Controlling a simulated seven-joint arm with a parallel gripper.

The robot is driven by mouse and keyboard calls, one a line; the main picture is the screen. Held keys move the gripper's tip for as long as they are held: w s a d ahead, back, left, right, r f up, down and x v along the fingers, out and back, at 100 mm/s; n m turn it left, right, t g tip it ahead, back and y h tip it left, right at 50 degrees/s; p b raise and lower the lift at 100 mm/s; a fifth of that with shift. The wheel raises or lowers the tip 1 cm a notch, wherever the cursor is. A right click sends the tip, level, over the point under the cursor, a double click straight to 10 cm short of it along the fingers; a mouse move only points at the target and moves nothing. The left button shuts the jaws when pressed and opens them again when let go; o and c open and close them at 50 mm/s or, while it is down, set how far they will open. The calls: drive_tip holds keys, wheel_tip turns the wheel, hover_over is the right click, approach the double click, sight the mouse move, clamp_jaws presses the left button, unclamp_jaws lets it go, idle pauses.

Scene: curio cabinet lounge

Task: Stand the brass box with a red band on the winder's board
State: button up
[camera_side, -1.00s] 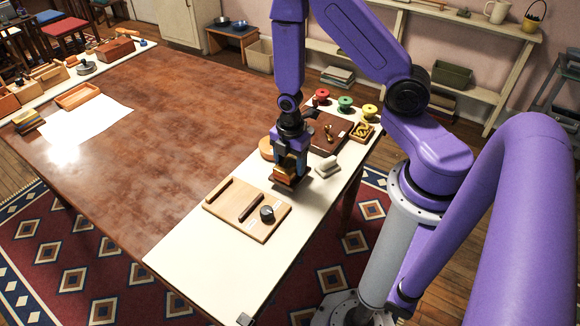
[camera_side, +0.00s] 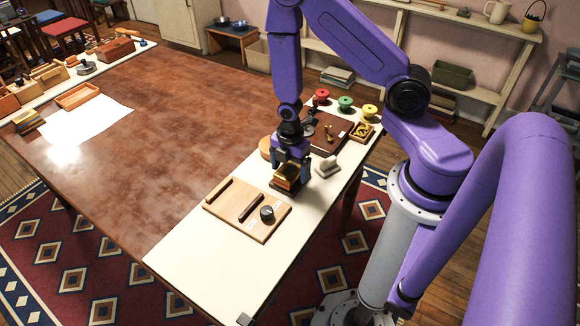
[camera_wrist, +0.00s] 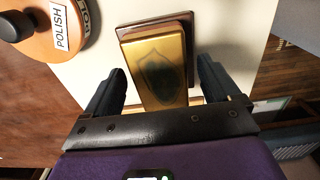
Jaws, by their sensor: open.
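A brass box (camera_side: 286,173) with a dark shield mark on its top sits on a dark brown base or stack (camera_side: 284,188) on the white strip of the table. In the wrist view the brass box (camera_wrist: 158,68) lies between my fingers; I see no red band on it. My gripper (camera_side: 289,170) is open over the box, one finger on each side; in the wrist view the gripper (camera_wrist: 158,85) shows gaps beside the box. A dark brown board (camera_side: 326,126) with a small brass piece lies behind; I cannot read its label, so cannot tell whether it is the winder's board.
A pale wooden board (camera_side: 232,213) with bars and a dark knob lies in front. A pale block (camera_side: 327,166), a small tray (camera_side: 361,132) and coloured spools (camera_side: 345,103) stand near.

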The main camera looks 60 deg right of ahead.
sight(290, 168)
wheel_tip(290, 168, up, 11)
drive_tip(key=s+a+r+m, duration=0.2)
drive_tip(key=s+a+r, duration=0.2)
drive_tip(key=s+r, duration=0.3)
drive_tip(key=s+a+r+m, duration=0.3)
drive_tip(key=s+r, duration=0.4)
drive_tip(key=s, duration=0.4)
drive_tip(key=shift+a+r, duration=0.2)
drive_tip(key=shift+a, duration=0.45)
idle(0.9)
